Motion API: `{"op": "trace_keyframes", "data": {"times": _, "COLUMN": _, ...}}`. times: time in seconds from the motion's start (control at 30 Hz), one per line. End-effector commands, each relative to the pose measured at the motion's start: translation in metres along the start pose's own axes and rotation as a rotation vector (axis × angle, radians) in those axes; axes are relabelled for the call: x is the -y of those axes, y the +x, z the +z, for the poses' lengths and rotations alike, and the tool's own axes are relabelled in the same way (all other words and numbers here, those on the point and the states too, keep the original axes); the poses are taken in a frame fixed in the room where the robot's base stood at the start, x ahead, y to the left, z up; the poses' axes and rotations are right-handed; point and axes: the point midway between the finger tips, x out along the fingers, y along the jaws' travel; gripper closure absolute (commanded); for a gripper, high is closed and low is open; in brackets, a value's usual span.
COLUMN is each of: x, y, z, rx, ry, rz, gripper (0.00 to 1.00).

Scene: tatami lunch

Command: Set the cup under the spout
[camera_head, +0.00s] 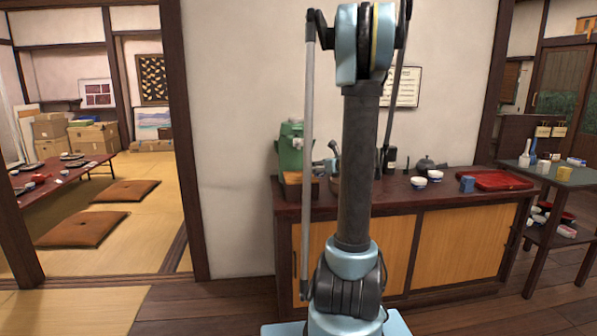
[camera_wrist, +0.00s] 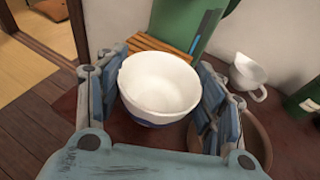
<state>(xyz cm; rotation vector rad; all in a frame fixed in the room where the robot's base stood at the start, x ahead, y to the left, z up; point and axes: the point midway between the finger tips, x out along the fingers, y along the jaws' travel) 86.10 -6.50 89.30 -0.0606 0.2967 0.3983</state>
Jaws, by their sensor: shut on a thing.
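A white cup (camera_wrist: 160,88) with a blue band near its base sits upright between the fingers of my gripper (camera_wrist: 160,66), which is shut on it. In the wrist view the cup is empty and in front of the green machine (camera_wrist: 190,28). A slatted wooden stand (camera_wrist: 143,44) shows just beyond the cup's rim. The green machine (camera_head: 291,148) stands at the left end of the dark red counter in the head view. Its spout cannot be made out in either view. My arm hides most of my gripper in the head view.
A white jug (camera_wrist: 247,76) stands right of the machine, and a brown bowl (camera_wrist: 258,132) is close to my right finger.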

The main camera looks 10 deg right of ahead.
Motion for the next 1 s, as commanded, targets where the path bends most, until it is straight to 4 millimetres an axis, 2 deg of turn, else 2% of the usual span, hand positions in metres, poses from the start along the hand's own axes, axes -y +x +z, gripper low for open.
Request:
{"op": "trace_keyframes", "data": {"times": 0.03, "x": -0.003, "y": 0.014, "z": 0.004, "rx": 0.000, "ry": -0.002, "rz": 0.006, "gripper": 0.64}}
{"op": "trace_keyframes", "data": {"times": 0.1, "x": -0.005, "y": 0.029, "z": 0.009, "rx": 0.000, "ry": -0.003, "rz": 0.008, "gripper": 0.64}}
{"op": "trace_keyframes", "data": {"times": 0.5, "x": -0.008, "y": 0.111, "z": 0.034, "rx": 0.000, "ry": -0.004, "rz": 0.010, "gripper": 0.64}}
{"op": "trace_keyframes", "data": {"times": 0.63, "x": -0.008, "y": 0.127, "z": 0.039, "rx": 0.001, "ry": -0.002, "rz": 0.008, "gripper": 0.64}}
{"op": "trace_keyframes", "data": {"times": 0.97, "x": -0.008, "y": 0.149, "z": 0.046, "rx": 0.000, "ry": -0.003, "rz": 0.009, "gripper": 0.64}}
{"op": "trace_keyframes", "data": {"times": 1.0, "x": -0.007, "y": 0.150, "z": 0.038, "rx": 0.000, "ry": -0.002, "rz": 0.007, "gripper": 0.64}}
